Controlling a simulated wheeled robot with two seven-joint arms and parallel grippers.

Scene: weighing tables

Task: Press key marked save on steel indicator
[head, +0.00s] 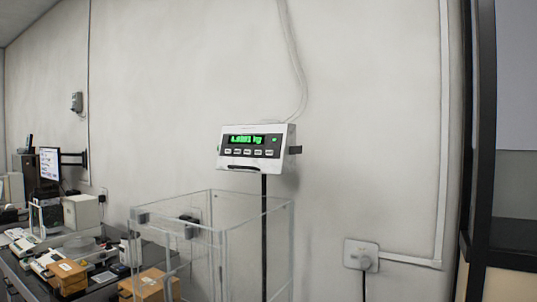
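The steel indicator (256,147) is in the middle of the head view, on top of a black post. Its dark face has a lit green display (246,139) that ends in "kg"; the digits are blurred. A row of several small keys (248,152) runs below the display. The key labels are too small to read, so I cannot tell which is marked save. Neither of my grippers shows in this view.
A clear open-topped box (257,215) stands below and in front of the indicator's post. A cluttered bench (105,280) with wooden boxes (68,277) is at the left. A wall socket (361,254) and a dark frame (484,130) are at the right.

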